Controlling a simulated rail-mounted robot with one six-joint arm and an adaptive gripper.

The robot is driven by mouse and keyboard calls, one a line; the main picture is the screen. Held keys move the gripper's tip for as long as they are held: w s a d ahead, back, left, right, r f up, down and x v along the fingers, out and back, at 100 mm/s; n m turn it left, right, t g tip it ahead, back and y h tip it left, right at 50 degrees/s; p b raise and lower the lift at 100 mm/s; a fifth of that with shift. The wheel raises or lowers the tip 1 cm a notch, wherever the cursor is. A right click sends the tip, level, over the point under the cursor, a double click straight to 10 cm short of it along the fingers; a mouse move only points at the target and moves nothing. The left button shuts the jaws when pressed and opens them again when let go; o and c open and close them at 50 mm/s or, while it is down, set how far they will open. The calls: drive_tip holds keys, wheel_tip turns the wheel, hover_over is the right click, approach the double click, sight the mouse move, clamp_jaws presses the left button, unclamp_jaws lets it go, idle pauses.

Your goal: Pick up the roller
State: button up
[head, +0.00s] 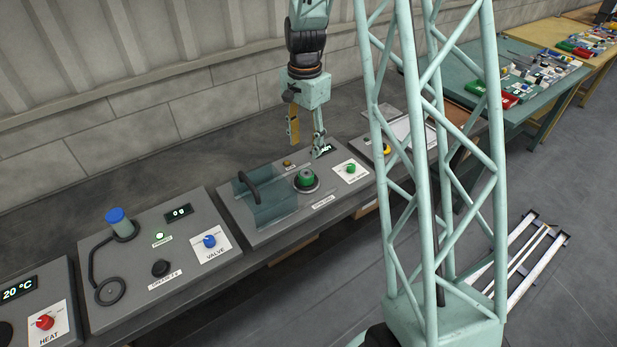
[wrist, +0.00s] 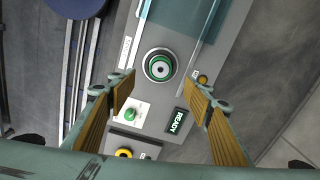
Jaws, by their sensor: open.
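A short green cylinder with a dark centre, which looks like the roller (head: 306,180), sits upright in a dark round seat on the grey middle chassis (head: 240,222). In the wrist view the roller (wrist: 159,67) shows from above as a green ring inside a pale rim. My gripper (head: 306,139) is open and empty above the back right part of this chassis. In the wrist view the roller lies just ahead of the gap between the fingertips (wrist: 162,86). No finger appears to touch it.
A clear bluish cover (head: 275,203) with a black handle (head: 249,188) lies left of the roller. A green knob (head: 350,169) and a display (wrist: 176,122) reading READY are close by. Other chassis stand left and right. A wall (head: 180,110) runs behind the bench.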

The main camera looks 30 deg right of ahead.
sight(305, 173)
drive_tip(key=shift+f, duration=0.15)
drive_tip(key=shift+f+b, duration=0.4)
drive_tip(key=shift+f, duration=3.75)
drive_tip(key=shift+f, duration=2.6)
drive_tip(key=shift+c, duration=0.9)
drive_tip(key=c, duration=0.8)
